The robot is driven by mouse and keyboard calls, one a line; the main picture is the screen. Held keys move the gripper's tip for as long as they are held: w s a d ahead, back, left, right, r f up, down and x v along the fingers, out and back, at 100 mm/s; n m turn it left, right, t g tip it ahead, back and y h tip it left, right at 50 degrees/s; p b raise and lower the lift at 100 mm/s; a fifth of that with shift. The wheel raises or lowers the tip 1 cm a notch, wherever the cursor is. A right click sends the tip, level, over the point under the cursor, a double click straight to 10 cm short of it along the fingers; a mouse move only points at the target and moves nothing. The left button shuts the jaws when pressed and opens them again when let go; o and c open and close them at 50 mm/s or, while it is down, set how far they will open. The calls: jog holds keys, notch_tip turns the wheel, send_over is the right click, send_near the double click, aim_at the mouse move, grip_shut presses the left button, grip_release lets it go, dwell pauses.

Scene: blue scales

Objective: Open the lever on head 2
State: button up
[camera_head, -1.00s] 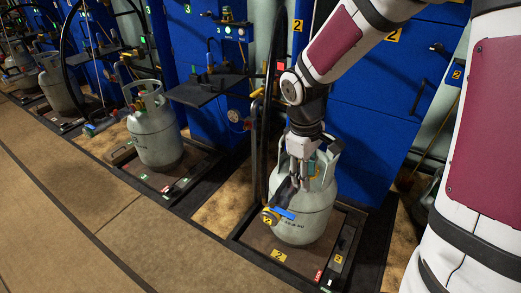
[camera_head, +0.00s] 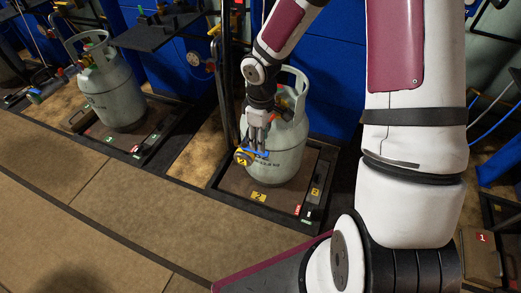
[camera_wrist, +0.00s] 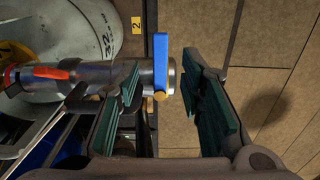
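Head 2 (camera_wrist: 95,75) is a metal cylinder lying sideways in the wrist view, beside the grey gas cylinder (camera_wrist: 60,30). Its blue lever (camera_wrist: 160,75) stands across its end, with a brass-coloured knob at the lever's lower part. In the head view the blue lever (camera_head: 256,154) is beside a yellow disc marked 2 (camera_head: 243,157), in front of the gas cylinder (camera_head: 284,150) on scale 2. My gripper (camera_wrist: 163,80) is open, with a green-padded finger on each side of the lever. The right finger is clearly apart from it. It points down at the lever in the head view (camera_head: 258,146).
Scale 2's platform (camera_head: 230,184) carries a yellow 2 label. Another gas cylinder (camera_head: 112,95) stands on the scale to the left. A vertical post (camera_head: 226,90) rises near my gripper, and blue cabinets (camera_head: 330,85) stand behind. The tiled floor (camera_head: 130,215) in front is clear.

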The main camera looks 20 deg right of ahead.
jog(key=shift+f+b, duration=0.7)
jog(key=shift+f, duration=1.4)
grip_shut()
